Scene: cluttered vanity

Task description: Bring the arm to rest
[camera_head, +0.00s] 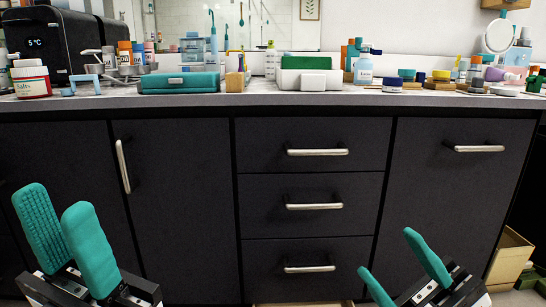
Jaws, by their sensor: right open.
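My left gripper (54,199) is at the lower left, in front of the dark cabinet doors. Its two teal fingers point up and stand apart, with the ribbed inner pad of one showing and nothing between them. My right gripper (387,251) is at the lower right, in front of the cabinet. Its teal fingers are spread, with nothing between them. Both grippers appear below the countertop (330,99) in the picture. Most of both arms lies outside the frame.
Dark drawers with metal handles (317,152) face me. The countertop is crowded with a teal case (179,84), a red-labelled jar (31,80), a blue bottle (363,70) and a round mirror (498,36). An open cardboard box (508,255) stands on the floor at right.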

